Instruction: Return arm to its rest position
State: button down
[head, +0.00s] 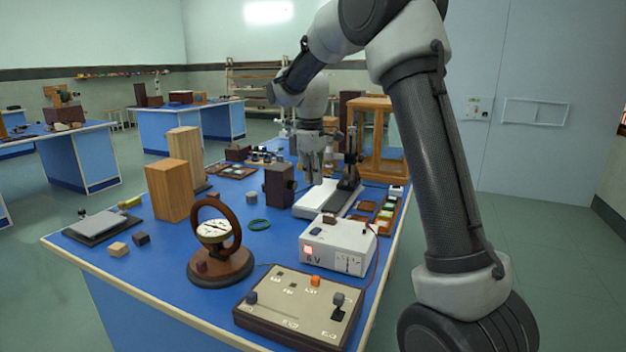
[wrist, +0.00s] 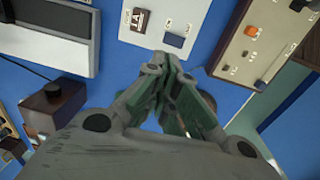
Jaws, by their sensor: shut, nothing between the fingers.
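My gripper (head: 314,172) hangs over the blue bench (head: 170,238) in the head view, at the end of my bent arm. It points down, above the area between the dark box (head: 279,186) and the white instrument base (head: 318,199). In the wrist view my gripper (wrist: 172,68) has its fingertips together with nothing between them. Below it in that view lie the blue bench top and part of a white power supply (wrist: 165,22). How high the fingertips are above the bench is hard to tell.
A compass on a wooden stand (head: 214,232), a white power supply (head: 338,245) and a switch panel (head: 300,310) crowd the near bench. Wooden blocks (head: 167,190) stand left, a wooden-framed case (head: 377,135) at the back.

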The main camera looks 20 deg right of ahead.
jog(key=s+d+r+m+t, duration=0.1)
jog(key=s+m, duration=0.2)
jog(key=s, duration=0.8)
jog(key=s+d+r+m+t, duration=0.1)
jog(key=s+d+r+m, duration=0.1)
jog(key=s, duration=1)
jog(key=s+d+r+m+t, duration=0.1)
jog(key=s+m, duration=0.3)
jog(key=s, duration=0.8)
jog(key=shift+s+d+r+t+y, duration=0.3)
jog(key=shift+d+r+t, duration=0.15)
jog(key=shift+r, duration=0.3)
